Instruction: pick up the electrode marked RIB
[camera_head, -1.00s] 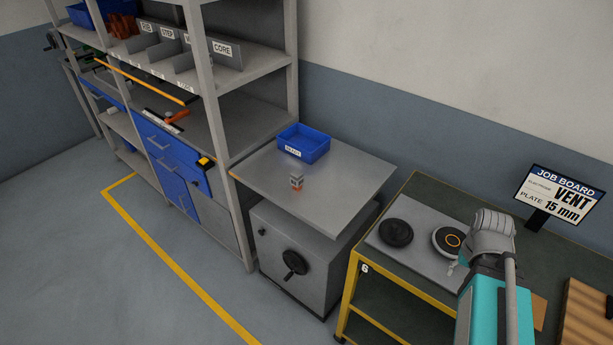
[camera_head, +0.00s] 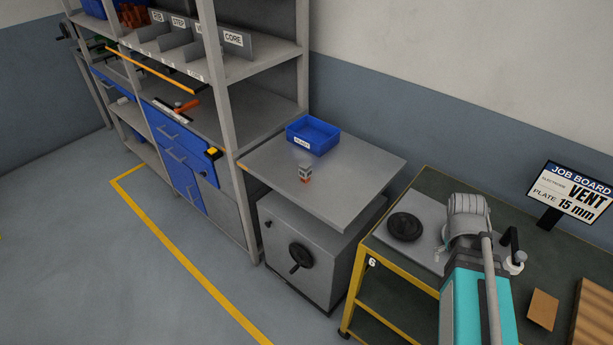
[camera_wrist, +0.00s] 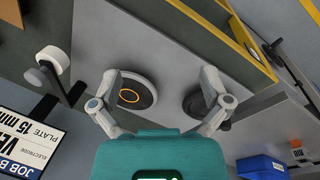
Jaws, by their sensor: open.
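The electrode (camera_head: 305,174) is a small grey block with an orange-copper part at its lower end. It stands on the grey top of a cabinet (camera_head: 352,178), in front of a blue bin. In the wrist view the electrode (camera_wrist: 298,149) shows at the far right, with a small light tag that seems to read RIB. My gripper (camera_wrist: 161,82) is open and empty, its two fingers spread above the workbench. It is well apart from the electrode. In the head view my arm hides the fingertips.
The blue bin (camera_head: 312,136) stands at the cabinet top's back; it also shows in the wrist view (camera_wrist: 262,168). A shelf rack (camera_head: 225,95) rises left of the cabinet. The workbench holds round black discs (camera_head: 405,227) and a job board (camera_head: 571,194).

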